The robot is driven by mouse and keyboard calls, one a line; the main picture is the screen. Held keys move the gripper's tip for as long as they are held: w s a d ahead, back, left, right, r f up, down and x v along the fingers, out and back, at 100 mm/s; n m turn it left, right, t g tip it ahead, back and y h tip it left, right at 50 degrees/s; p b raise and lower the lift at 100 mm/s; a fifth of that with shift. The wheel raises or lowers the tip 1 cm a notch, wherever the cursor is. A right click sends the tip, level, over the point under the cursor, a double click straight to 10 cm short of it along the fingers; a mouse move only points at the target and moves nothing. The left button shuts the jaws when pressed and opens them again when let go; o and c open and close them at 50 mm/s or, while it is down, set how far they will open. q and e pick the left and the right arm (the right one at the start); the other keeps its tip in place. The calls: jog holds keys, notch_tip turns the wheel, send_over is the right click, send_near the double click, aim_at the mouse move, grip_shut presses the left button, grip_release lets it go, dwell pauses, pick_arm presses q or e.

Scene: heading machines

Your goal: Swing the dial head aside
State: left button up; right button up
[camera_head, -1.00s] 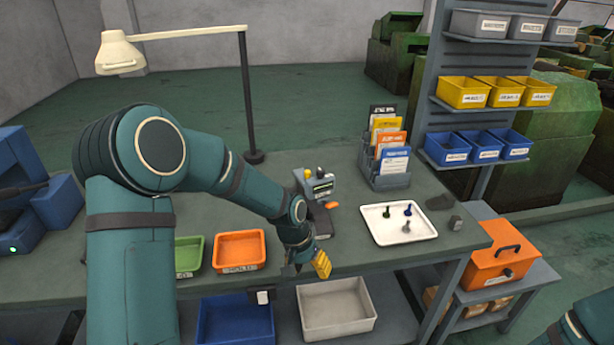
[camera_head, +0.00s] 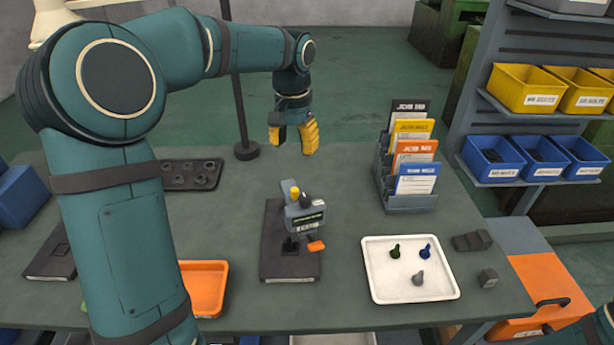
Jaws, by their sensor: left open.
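The dial head (camera_head: 304,213) is a grey block with a small display, a yellow knob on top and an orange tab at its lower right. It stands over a dark flat base plate (camera_head: 274,255) on the bench. My left gripper (camera_head: 294,140) has yellow fingers, points down and is open and empty. In the picture it is above the dial head and apart from it, toward the back of the bench. My right arm shows only as a sliver at the lower right edge, and its gripper is out of view.
A white tray (camera_head: 452,287) with three small pegs stands right of the dial head. A card rack (camera_head: 410,203) stands behind it. An orange bin (camera_head: 208,276) is at the front left, and a dark tray with holes (camera_head: 190,175) lies behind. A lamp pole (camera_head: 238,95) rises near my left gripper.

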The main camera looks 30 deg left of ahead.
aim_at(294, 189)
pick_arm(q)
jog(key=f+b, duration=0.1)
jog(key=f, duration=0.3)
jog(key=f+b, duration=0.1)
jog(key=f, duration=0.4)
jog(key=f+b, duration=0.1)
jog(key=f, duration=0.3)
jog(key=shift+s+f, duration=0.25)
jog(key=shift+f, duration=0.05)
grip_shut()
